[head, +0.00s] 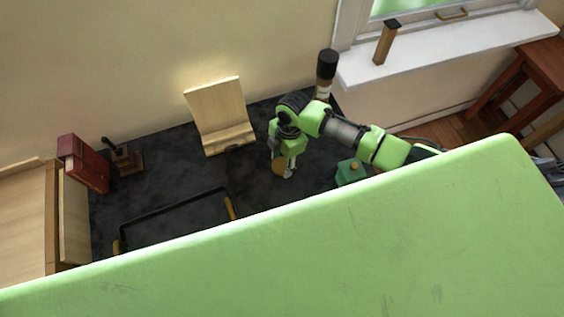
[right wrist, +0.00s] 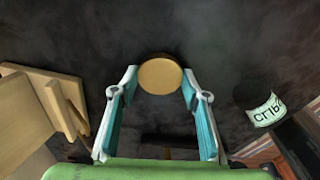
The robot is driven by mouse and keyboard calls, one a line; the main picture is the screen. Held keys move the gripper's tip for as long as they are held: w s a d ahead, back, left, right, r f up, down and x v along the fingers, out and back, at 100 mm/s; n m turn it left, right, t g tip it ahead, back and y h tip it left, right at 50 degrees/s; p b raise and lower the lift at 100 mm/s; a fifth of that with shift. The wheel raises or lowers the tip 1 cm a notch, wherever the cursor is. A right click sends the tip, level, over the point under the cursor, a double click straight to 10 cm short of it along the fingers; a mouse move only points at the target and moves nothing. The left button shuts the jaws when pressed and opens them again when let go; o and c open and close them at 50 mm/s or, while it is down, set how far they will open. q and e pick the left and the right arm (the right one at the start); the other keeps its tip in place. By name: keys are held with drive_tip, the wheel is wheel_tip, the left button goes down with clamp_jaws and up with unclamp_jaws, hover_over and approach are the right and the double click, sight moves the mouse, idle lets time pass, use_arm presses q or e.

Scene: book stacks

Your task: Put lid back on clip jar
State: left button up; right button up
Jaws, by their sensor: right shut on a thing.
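A round tan wooden lid (head: 279,166) is held between the fingertips of my right gripper (head: 287,169). In the right wrist view the lid (right wrist: 160,74) shows nearly face-on between the two teal-lined fingers of the gripper (right wrist: 160,80). The gripper is shut on it, above the dark surface. A dark cylindrical jar with a pale label (head: 326,68) stands behind and to the right of the gripper. In the right wrist view the jar (right wrist: 266,108) is right of the fingers, apart from the lid, with "CLIP" lettering. My left gripper is not in view.
A wooden stand (head: 217,112) is left of the gripper. A teal object (head: 350,171) sits to its right, beneath my arm. A black-framed tray (head: 175,205), red books (head: 83,163) and a small brown object (head: 126,157) are at left. A large green surface blocks the lower view.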

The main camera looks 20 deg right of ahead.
wheel_tip(320, 180, up, 2)
drive_tip(key=shift+w+r, duration=0.1)
drive_tip(key=shift+r, duration=0.15)
drive_tip(key=s+a+r+b, duration=0.1)
drive_tip(key=s+r+b, duration=0.1)
drive_tip(key=s+r, duration=0.8)
drive_tip(key=s, duration=0.4)
drive_tip(key=shift+a, duration=0.35)
drive_tip(key=w+d+r+m+t, duration=0.1)
drive_tip(key=w+d+r+m, duration=0.1)
drive_tip(key=r+m, duration=0.6)
drive_tip(key=w+d+r+m+h+b, duration=0.1)
drive_tip(key=w+d+r+m, duration=0.2)
drive_tip(key=d+r+m, duration=0.2)
wheel_tip(320, 180, up, 4)
drive_tip(key=m, duration=0.7)
drive_tip(key=shift+w+f+m+t, duration=0.2)
drive_tip(key=shift+w+m+t, duration=0.1)
drive_tip(key=shift+w+t, duration=0.1)
